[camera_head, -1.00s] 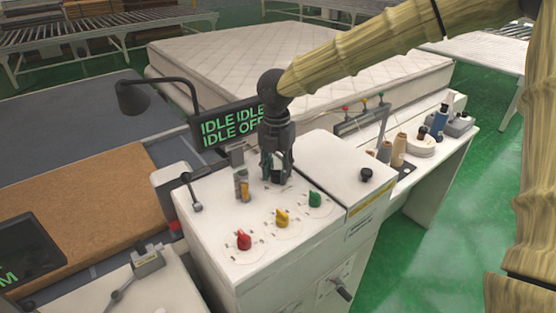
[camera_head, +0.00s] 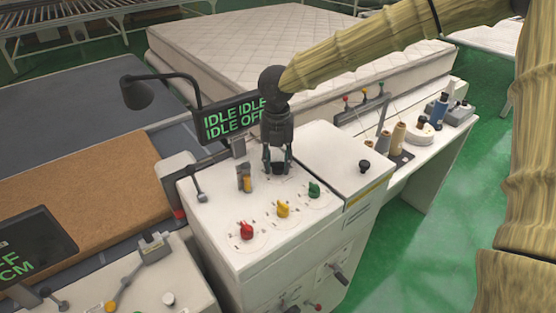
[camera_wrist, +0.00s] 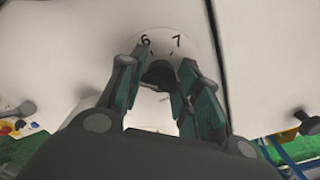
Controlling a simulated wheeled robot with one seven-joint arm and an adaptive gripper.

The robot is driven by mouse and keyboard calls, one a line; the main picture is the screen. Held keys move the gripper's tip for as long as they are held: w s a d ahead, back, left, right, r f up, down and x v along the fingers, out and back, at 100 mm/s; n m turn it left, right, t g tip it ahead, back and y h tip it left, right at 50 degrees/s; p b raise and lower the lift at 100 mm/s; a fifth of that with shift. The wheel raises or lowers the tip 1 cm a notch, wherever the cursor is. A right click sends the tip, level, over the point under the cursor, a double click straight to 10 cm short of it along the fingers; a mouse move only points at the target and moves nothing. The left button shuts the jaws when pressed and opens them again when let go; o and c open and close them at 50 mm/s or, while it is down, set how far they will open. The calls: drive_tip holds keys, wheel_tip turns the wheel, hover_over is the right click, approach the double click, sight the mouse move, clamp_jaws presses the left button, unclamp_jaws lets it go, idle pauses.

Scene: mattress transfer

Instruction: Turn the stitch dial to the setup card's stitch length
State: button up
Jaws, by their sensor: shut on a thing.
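My gripper (camera_head: 278,165) points down onto the white cabinet top (camera_head: 215,200) and is shut on a dark dial (camera_head: 279,168) behind the coloured knobs. In the wrist view, my gripper (camera_wrist: 160,85) has its teal-lined fingers on both sides of the dark dial (camera_wrist: 160,72). The digits 6 and 7 show on the pale dial plate (camera_wrist: 160,42) beyond the fingers. The rest of the scale and the dial's pointer are hidden. I cannot make out a setup card.
A red knob (camera_head: 247,231), a yellow knob (camera_head: 283,209) and a green knob (camera_head: 314,189) stand in front of the gripper. A lever (camera_head: 197,187) and a display (camera_head: 235,120) reading IDLE are to the left. A black knob (camera_head: 364,166) and thread cones (camera_head: 397,138) are to the right.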

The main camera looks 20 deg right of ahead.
sight(278, 165)
drive_tip(key=shift+f, duration=0.1)
drive_tip(key=o, duration=1)
drive_tip(key=shift+o, duration=0.2)
wheel_tip(278, 165, up, 12)
drive_tip(key=shift+d, duration=0.15)
